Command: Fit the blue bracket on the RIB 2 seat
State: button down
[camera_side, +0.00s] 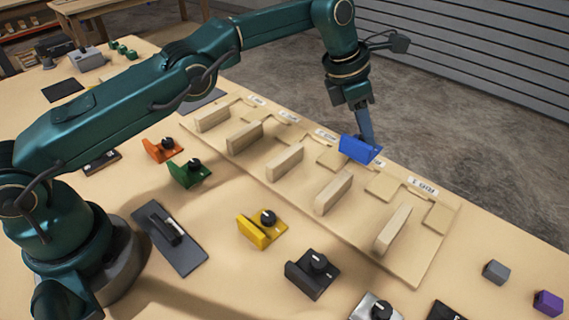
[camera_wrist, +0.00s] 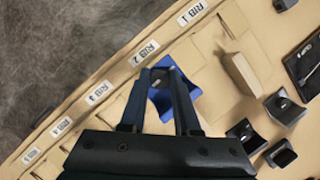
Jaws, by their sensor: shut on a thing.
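My gripper (camera_side: 364,128) is shut on the blue bracket (camera_side: 360,149), with its fingers pointing down. The bracket also shows between and below the fingers in the wrist view (camera_wrist: 182,100). It appears to be above the board's far edge, near the RIB 2 label (camera_wrist: 145,53). In the side view the bracket partly covers that label. The RIB 2 upright wooden rib (camera_side: 333,193) stands nearer the camera than the bracket, apart from it. The bracket and gripper hide part of the RIB 2 place in the wrist view. I cannot tell the exact height above the board.
The wooden board (camera_side: 425,262) carries several upright ribs, including the one at RIB 1 (camera_side: 393,229). Orange (camera_side: 164,150), green (camera_side: 189,174), yellow (camera_side: 262,229) and black (camera_side: 312,273) pieces stand in front. A grey cube (camera_side: 496,271) and a purple cube (camera_side: 547,303) lie at right.

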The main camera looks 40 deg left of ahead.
aim_at(356, 172)
jog(key=shift+s+f, duration=0.1)
jog(key=shift+f, duration=0.2)
jog(key=shift+s+d+f, duration=0.1)
jog(key=shift+d+f, duration=0.1)
jog(key=shift+f, duration=1.45)
jog(key=shift+f, duration=1.15)
dwell(0.6)
jog(key=c, duration=0.6)
grip_release()
jog(key=shift+o, duration=0.2)
jog(key=shift+v, duration=2.6)
jog(key=shift+a, duration=0.1)
